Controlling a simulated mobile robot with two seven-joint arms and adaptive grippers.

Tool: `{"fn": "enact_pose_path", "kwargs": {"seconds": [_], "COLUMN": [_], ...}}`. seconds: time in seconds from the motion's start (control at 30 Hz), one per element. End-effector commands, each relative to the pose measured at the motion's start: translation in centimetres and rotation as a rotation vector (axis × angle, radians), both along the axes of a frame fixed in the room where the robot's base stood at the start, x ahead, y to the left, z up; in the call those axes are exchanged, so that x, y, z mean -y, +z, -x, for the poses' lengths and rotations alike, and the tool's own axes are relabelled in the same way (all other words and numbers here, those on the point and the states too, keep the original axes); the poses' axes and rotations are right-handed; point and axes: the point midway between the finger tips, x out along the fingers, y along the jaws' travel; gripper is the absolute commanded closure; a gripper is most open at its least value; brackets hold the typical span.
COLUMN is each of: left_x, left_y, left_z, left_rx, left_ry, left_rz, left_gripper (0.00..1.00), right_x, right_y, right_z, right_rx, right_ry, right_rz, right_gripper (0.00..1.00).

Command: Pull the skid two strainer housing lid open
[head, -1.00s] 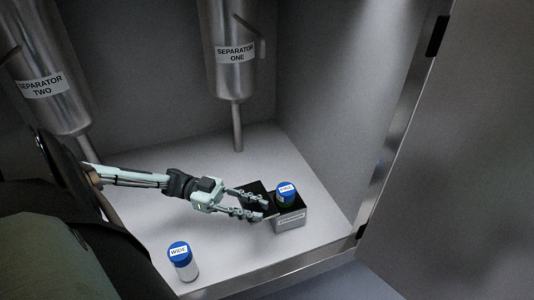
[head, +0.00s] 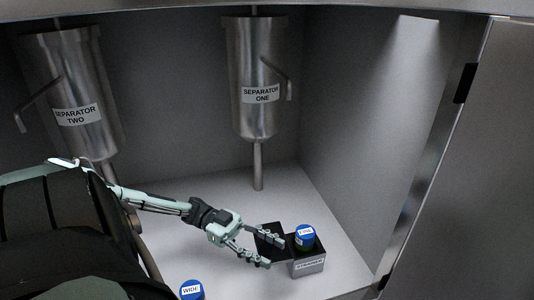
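The strainer housing (head: 309,267) is a small grey box with a label that seems to read STRAINER, on the cabinet floor. A blue-capped jar (head: 305,238) sits in its open top; its label is small and seems to read FINE. A dark flat panel (head: 264,231), apparently the housing lid, stands out to the left of the box, swung away from the top. My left gripper (head: 276,252) is open, its fingers apart in front of the panel and just left of the box. I cannot tell whether they touch the panel. My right gripper is not in view.
Steel vessels labelled SEPARATOR ONE (head: 255,75) and SEPARATOR TWO (head: 74,85) hang at the back. A second blue-capped jar labelled WIDE (head: 191,290) stands at the front left, partly cut off. A cabinet door (head: 465,190) is at right. The floor behind the box is clear.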

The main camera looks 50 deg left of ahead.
Motion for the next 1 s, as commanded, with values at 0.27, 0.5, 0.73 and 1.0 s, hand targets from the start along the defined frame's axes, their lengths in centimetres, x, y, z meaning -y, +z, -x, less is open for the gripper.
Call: {"fn": "enact_pose_path", "kwargs": {"seconds": [0.27,0.5,0.73,1.0], "left_x": [-0.1,-2.6,-7.5,-11.0], "left_y": [0.0,-0.1,-0.1,0.0], "left_z": [0.0,0.7,2.2,3.3], "left_rx": [0.000,-0.001,0.000,0.001], "left_ry": [0.001,0.004,0.005,0.003], "left_rz": [-0.001,-0.004,-0.003,-0.001], "left_gripper": [0.52,0.52,0.52,0.52], "right_x": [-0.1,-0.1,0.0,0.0], "right_y": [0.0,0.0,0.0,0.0], "right_z": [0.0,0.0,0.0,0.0], "right_rx": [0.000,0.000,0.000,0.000], "right_ry": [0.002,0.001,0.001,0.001], "right_rz": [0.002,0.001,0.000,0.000], "right_gripper": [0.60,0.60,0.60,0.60]}}
